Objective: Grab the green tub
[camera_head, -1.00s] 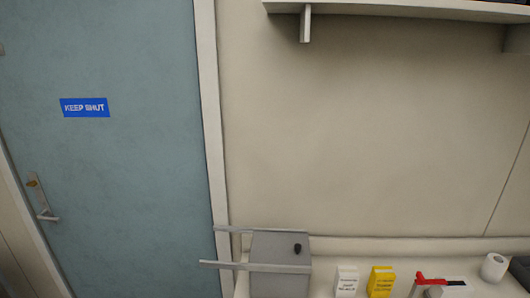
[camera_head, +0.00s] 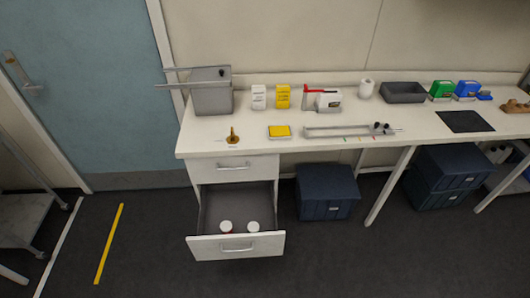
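A green container (camera_head: 442,90) with a white front stands on the right part of the bench, beside a similar blue one (camera_head: 467,89). It is small in view, and I cannot tell if it is a tub or a box. No other green tub shows. An open drawer (camera_head: 236,245) under the bench's left end holds two round white-lidded containers (camera_head: 226,227), one with some red below its lid. Neither of my grippers is in view.
Dark blue crates (camera_head: 326,191) stand underneath. The floor in front is clear.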

